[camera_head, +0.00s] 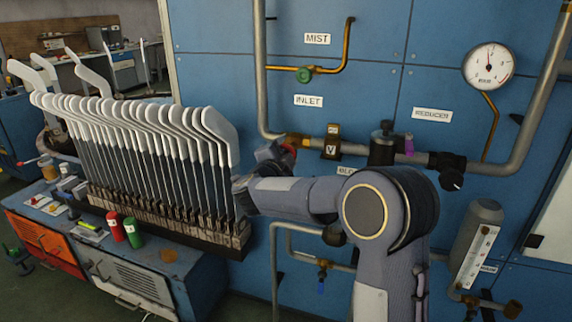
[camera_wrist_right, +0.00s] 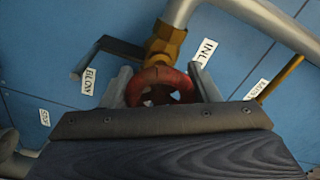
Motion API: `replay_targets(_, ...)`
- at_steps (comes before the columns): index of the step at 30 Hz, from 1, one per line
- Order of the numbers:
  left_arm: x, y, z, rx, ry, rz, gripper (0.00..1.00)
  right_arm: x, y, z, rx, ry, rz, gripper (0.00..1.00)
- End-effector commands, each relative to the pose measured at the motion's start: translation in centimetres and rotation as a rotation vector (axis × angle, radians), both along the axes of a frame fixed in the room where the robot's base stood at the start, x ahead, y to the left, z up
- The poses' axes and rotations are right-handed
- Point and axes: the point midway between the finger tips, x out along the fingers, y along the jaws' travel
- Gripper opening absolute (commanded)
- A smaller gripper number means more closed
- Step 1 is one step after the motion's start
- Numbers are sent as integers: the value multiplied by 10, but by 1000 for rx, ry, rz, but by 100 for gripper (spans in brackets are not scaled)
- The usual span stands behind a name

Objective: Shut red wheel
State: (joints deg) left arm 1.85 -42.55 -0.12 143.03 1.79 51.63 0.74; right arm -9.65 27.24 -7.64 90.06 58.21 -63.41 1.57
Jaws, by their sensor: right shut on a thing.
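The red wheel (camera_wrist_right: 160,84) is a small round handwheel on a brass valve fitting at the end of a grey pipe. In the right wrist view it sits between the two fingers of my right gripper (camera_wrist_right: 160,88), which is shut on its rim. In the head view my right gripper (camera_head: 272,155) is at the blue panel, left of the brass fitting, with a bit of the red wheel (camera_head: 289,149) showing behind it. My right arm hides most of it. My left gripper is not in view.
A rack of white sock boards (camera_head: 150,125) stands close left of my right gripper. The blue panel (camera_head: 220,40) carries pipes, a green wheel (camera_head: 304,75) and a pressure gauge (camera_head: 488,66). Red (camera_head: 116,226) and green (camera_head: 132,232) cylinders stand on the cabinet below the rack.

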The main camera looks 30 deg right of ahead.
Motion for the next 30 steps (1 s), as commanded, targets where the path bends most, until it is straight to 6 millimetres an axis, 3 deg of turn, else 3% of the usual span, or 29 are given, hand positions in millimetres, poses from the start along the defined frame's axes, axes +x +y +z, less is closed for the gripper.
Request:
replay_targets(3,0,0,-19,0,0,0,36,0,0,-6,74,-87,0,32)
replay_targets(30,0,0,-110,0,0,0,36,0,0,-3,630,-735,-1,32)
